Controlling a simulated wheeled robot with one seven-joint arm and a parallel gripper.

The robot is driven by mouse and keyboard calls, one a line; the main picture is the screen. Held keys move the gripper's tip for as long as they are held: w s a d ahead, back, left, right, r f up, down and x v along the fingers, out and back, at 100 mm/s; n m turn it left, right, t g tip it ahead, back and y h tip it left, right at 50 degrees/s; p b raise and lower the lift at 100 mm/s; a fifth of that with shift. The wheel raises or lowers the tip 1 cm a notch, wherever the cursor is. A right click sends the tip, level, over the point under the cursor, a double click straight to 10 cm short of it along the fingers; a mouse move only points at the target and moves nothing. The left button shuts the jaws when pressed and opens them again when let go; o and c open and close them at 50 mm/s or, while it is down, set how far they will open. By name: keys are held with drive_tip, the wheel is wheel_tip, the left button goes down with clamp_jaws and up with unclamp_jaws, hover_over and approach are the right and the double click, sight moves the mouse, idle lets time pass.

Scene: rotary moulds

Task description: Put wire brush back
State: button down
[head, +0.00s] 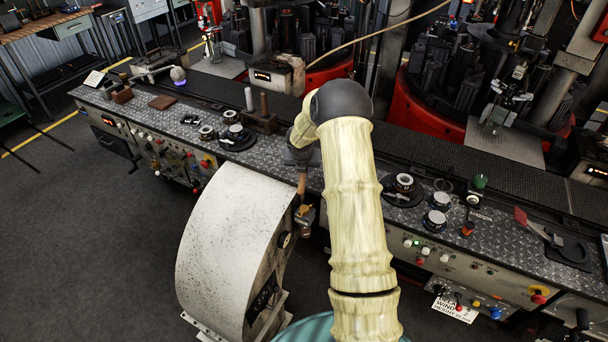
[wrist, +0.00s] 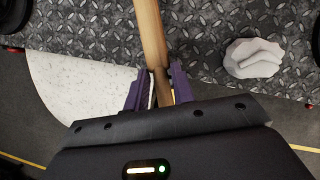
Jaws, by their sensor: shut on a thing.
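My gripper (wrist: 158,78) has purple fingers closed on a long wooden handle (wrist: 149,35), which I take to be the wire brush. In the wrist view the handle runs up past the top edge, over the metal plate. In the head view my gripper (head: 302,157) is above the front edge of the bench, partly hidden by my arm. A short brownish piece of the handle (head: 301,184) shows below it. The bristles show in neither view.
The checker-plate bench (head: 340,195) carries a brown block (head: 259,122) with two upright pegs, round black-and-white parts (head: 236,138) and a red-handled tool (head: 535,228). A white curved housing (head: 225,235) stands before it. A pale lump (wrist: 253,58) lies on the plate.

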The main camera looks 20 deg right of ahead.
drive_tip(key=shift+s+r, duration=0.1)
drive_tip(key=shift+r, duration=0.1)
drive_tip(key=shift+d+f, duration=0.1)
drive_tip(key=shift+f, duration=0.15)
drive_tip(key=shift+s+f, duration=0.1)
drive_tip(key=shift+f, duration=1.55)
drive_tip(key=c, duration=1.2)
unclamp_jaws()
drive_tip(key=shift+f, duration=0.1)
drive_tip(key=shift+o, duration=0.2)
